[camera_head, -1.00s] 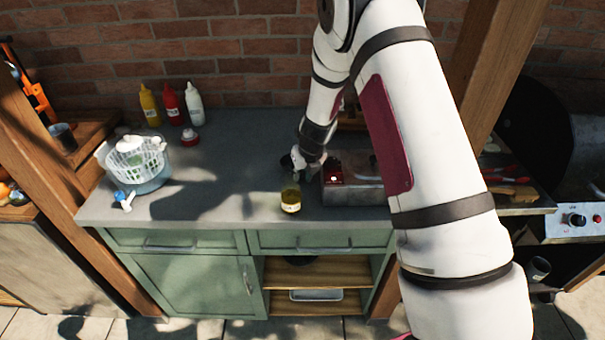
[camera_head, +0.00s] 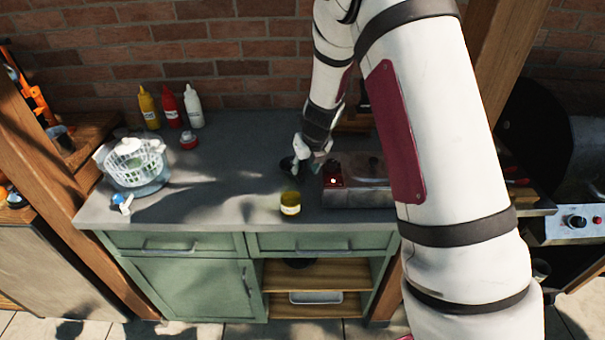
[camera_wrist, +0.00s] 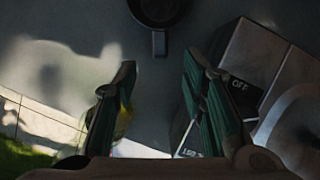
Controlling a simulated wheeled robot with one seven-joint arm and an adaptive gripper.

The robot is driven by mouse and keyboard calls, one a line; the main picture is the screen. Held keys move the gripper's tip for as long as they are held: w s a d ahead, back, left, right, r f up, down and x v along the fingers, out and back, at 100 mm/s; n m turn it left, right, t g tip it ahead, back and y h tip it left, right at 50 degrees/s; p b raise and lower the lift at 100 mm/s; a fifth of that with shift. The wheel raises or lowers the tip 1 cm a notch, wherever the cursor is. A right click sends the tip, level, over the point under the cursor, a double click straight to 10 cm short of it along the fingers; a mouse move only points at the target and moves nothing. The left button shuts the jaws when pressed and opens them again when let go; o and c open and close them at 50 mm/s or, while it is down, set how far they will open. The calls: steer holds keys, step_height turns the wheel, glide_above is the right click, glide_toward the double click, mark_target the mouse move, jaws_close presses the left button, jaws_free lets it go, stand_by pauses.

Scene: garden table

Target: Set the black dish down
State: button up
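The black dish (camera_head: 287,164) is small and dark and sits on the grey countertop, left of the hot plate. In the wrist view the black dish (camera_wrist: 160,10) is cut off by the top edge, with its short handle pointing toward my gripper. My gripper (camera_wrist: 158,72) is open, its two green-lined fingers spread with nothing between them. The handle lies a little beyond the fingertips, apart from them. In the head view my gripper (camera_head: 306,167) is just right of the dish, partly hidden by its own wrist.
A hot plate (camera_head: 355,188) with a lit red light stands close on the right. A yellow-lidded jar (camera_head: 291,204) stands at the counter's front. A white colander (camera_head: 134,160), sauce bottles (camera_head: 172,106) and a red-and-white item (camera_head: 189,140) are left. The middle-left counter (camera_head: 225,165) is clear.

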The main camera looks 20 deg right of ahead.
steer(key=s+a+r+n+y, duration=0.1)
steer(key=s+a+r+n, duration=0.1)
steer(key=s+r+n, duration=0.85)
steer(key=s+a+r+n+y, duration=0.1)
steer(key=s+a+r+n, duration=0.2)
steer(key=s+r+n, duration=0.7)
steer(key=s+d+r+n+h, duration=0.1)
steer(key=s+r+n, duration=0.2)
steer(key=s+n, duration=0.4)
steer(key=s+r+n+t+h, duration=0.1)
steer(key=s+r+n, duration=0.3)
steer(key=s+n, duration=0.3)
steer(key=shift+s+d+n, duration=0.3)
steer(key=shift+d+n, duration=0.05)
